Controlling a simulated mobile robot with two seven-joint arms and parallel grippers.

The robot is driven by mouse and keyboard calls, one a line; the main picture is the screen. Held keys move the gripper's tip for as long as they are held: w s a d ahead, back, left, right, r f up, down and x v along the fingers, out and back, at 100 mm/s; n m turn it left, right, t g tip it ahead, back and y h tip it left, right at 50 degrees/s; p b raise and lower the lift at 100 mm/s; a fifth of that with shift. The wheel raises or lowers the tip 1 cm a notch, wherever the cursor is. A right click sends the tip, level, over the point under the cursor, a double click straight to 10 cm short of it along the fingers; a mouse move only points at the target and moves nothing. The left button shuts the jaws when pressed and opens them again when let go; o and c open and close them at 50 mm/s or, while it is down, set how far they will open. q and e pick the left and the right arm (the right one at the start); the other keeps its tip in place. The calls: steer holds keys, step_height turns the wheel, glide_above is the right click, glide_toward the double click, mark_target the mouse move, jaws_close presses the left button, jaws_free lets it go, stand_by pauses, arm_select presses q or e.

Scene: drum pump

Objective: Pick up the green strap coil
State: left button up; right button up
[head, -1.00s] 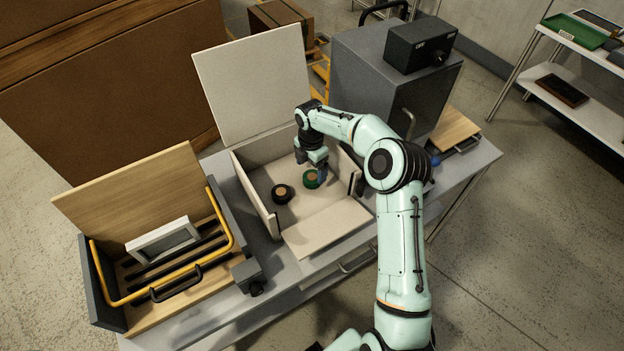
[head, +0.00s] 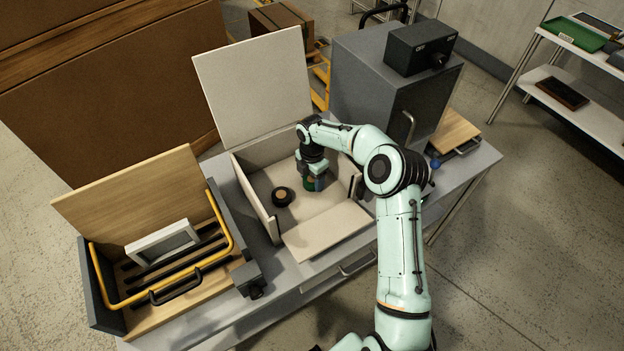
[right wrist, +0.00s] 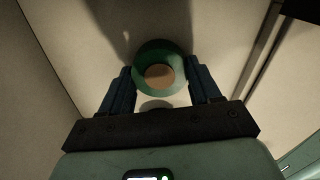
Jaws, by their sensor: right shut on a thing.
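The green strap coil (right wrist: 158,50) is a green ring around a tan core, seen between the two fingers of my right gripper (right wrist: 162,85) in the right wrist view. In the head view my right gripper (head: 313,178) reaches down into the open white box (head: 254,202). It is shut on the green coil (head: 309,184), which it mostly hides there. I cannot tell whether the coil is off the box floor. A black coil (head: 282,196) with a tan core lies on the box floor to the left. My left gripper is not in view.
The box's lid (head: 255,88) stands up at the back, and its front flap (head: 327,231) is folded down. A grey cabinet (head: 372,85) stands behind on the right. A wooden toolbox (head: 160,314) with a yellow frame stands at left.

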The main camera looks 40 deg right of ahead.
mark_target(312, 179)
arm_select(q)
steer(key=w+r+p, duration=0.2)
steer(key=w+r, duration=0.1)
arm_select(e)
step_height(312, 179, up, 20)
